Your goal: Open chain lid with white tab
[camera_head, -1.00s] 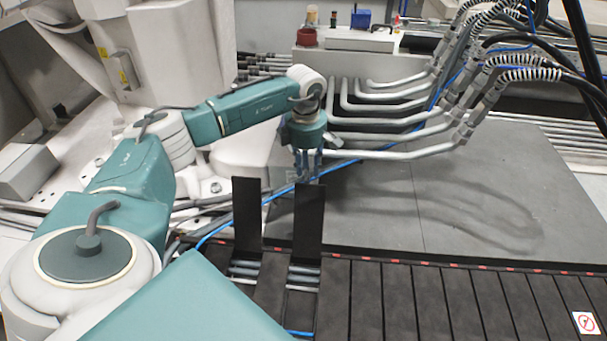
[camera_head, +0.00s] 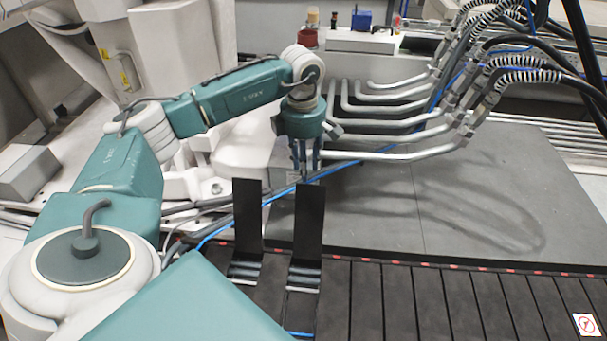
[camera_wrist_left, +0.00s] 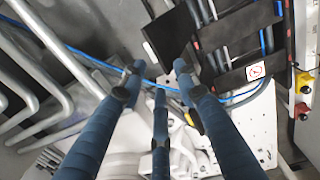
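Two black chain lids stand upright from the dark chain cover: the left lid (camera_head: 247,218) and the right lid (camera_head: 308,225). Below them the gaps show cables inside. In the left wrist view a black lid (camera_wrist_left: 171,36) stands up, with a small white tab (camera_wrist_left: 149,52) at its edge. My left gripper (camera_head: 304,174) hangs fingers down just behind the right lid's top in the head view. In the left wrist view its blue fingers (camera_wrist_left: 158,82) are spread, with nothing between them. Whether a finger touches the lid cannot be told. My right gripper is not in view.
Closed black lids (camera_head: 450,300) run to the right, one with a red-and-white label (camera_head: 586,323). A grey plate (camera_head: 440,195) lies behind, mostly clear. Grey pipes (camera_head: 400,130) and a blue cable (camera_head: 260,203) lie near the gripper.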

